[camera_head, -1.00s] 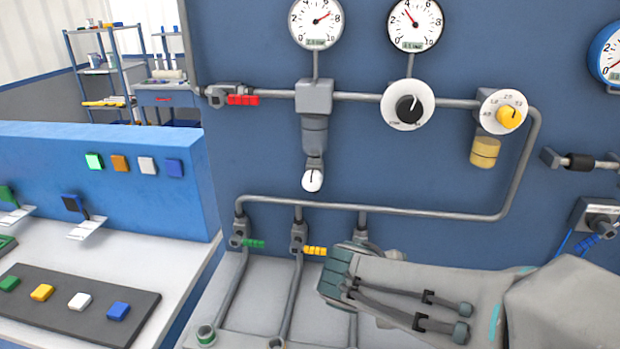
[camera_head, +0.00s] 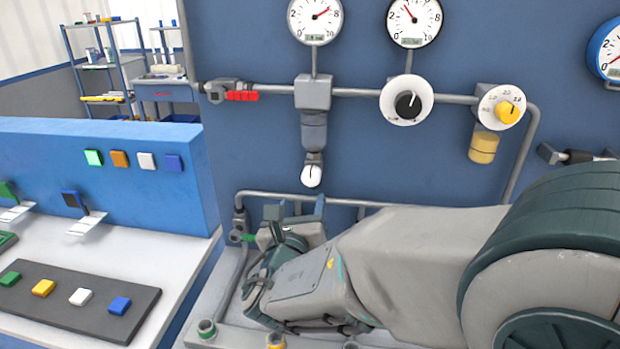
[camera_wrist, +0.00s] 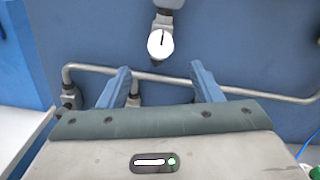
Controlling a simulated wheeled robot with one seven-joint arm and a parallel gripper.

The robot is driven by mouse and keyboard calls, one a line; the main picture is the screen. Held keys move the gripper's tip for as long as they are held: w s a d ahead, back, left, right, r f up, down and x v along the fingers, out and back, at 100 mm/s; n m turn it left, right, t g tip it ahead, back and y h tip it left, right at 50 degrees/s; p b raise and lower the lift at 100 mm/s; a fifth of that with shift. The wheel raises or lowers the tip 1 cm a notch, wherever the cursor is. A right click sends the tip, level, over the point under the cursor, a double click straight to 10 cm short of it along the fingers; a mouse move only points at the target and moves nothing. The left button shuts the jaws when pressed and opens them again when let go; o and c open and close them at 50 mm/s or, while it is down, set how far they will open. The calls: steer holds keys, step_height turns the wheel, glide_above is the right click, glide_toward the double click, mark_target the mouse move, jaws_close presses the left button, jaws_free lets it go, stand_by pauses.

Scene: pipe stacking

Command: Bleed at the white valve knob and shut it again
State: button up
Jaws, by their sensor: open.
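The white valve knob (camera_head: 312,176) hangs at the bottom of a grey filter body (camera_head: 314,130) on the blue panel, with a dark mark on its face. In the wrist view the white knob (camera_wrist: 160,44) is above and between my fingertips, in front of the panel. My gripper (camera_head: 294,212) is below the knob in the head view, its fingers pointing up at the panel. The gripper also shows in the wrist view (camera_wrist: 158,78), with its two blue-grey fingers spread and nothing between them. It does not touch the knob.
A grey pipe (camera_head: 350,202) runs along the panel behind my fingers. A red-handled valve (camera_head: 242,96), a black-knob dial (camera_head: 407,104) and a yellow-knob dial (camera_head: 501,108) sit higher up. My arm hides the lower right pipes. A bench with coloured blocks (camera_head: 75,300) stands at left.

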mark_target(310, 178)
steer(key=w, duration=0.3)
steer(key=w+d, duration=0.1)
steer(key=w, duration=0.3)
steer(key=w+d+p, duration=0.1)
steer(key=w, duration=0.2)
steer(key=shift+w, duration=0.2)
steer(key=c, duration=1)
